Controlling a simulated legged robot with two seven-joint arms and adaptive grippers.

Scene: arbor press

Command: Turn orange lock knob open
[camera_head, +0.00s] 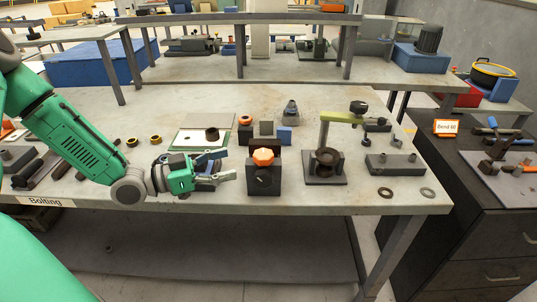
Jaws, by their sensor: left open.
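The orange lock knob (263,157) sits on top of a dark block (264,181) near the front middle of the workbench. My left gripper (230,178) comes in from the left, just left of the dark block and a little lower than the knob. Its fingers point right and are open, with nothing visible between them. It appears apart from the knob. My right gripper is not in view.
A press-like fixture with a yellow-green arm (340,117) stands right of the knob block. A grey block (395,164) and metal rings (428,193) lie farther right. A plate (203,139) lies behind my gripper. The front edge of the workbench (330,203) is close.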

